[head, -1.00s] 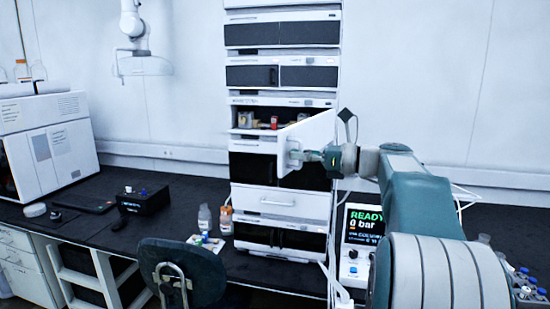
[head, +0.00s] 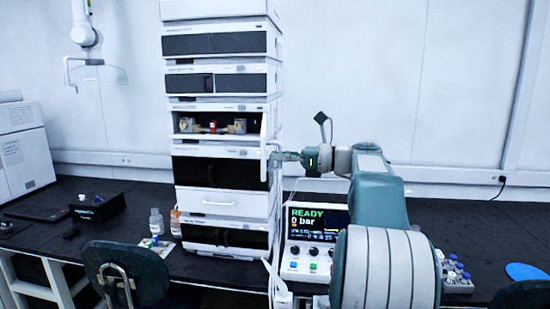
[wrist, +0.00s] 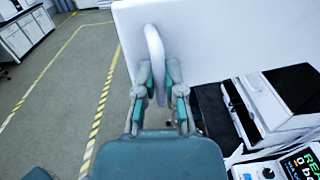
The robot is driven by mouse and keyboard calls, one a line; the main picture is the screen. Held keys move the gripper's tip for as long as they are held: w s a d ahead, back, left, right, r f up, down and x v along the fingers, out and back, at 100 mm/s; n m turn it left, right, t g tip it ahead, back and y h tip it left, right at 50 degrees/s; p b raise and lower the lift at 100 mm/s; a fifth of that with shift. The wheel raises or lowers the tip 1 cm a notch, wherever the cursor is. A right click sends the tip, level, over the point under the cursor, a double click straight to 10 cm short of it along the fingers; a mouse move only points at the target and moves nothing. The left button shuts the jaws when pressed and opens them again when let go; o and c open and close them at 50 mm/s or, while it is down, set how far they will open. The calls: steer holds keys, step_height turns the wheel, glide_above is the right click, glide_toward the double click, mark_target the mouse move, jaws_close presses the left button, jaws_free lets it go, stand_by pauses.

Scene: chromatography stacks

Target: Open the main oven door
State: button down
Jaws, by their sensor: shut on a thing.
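The main oven door (head: 265,143) is a white panel standing swung out at the right side of the open compartment (head: 213,135) in the stack. In the head view I see it nearly edge-on. In the wrist view its broad white face (wrist: 220,45) fills the upper right. Its pale curved handle (wrist: 154,50) runs down between my two fingers. My gripper (wrist: 159,82) is shut on this handle; it also shows in the head view (head: 274,156) at the door's outer side. Small parts, one red (head: 212,126), show inside the compartment.
A control box with a READY screen (head: 308,226) stands on the black bench right of the stack. Two bottles (head: 157,222) stand left of it, with a dark chair (head: 124,273) in front. Open floor with yellow tape (wrist: 80,120) shows at left in the wrist view.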

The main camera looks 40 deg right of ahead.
steer(key=c, duration=1)
jaws_free()
steer(key=shift+w, duration=0.1)
steer(key=shift+d, duration=0.1)
steer(key=v, duration=1.2)
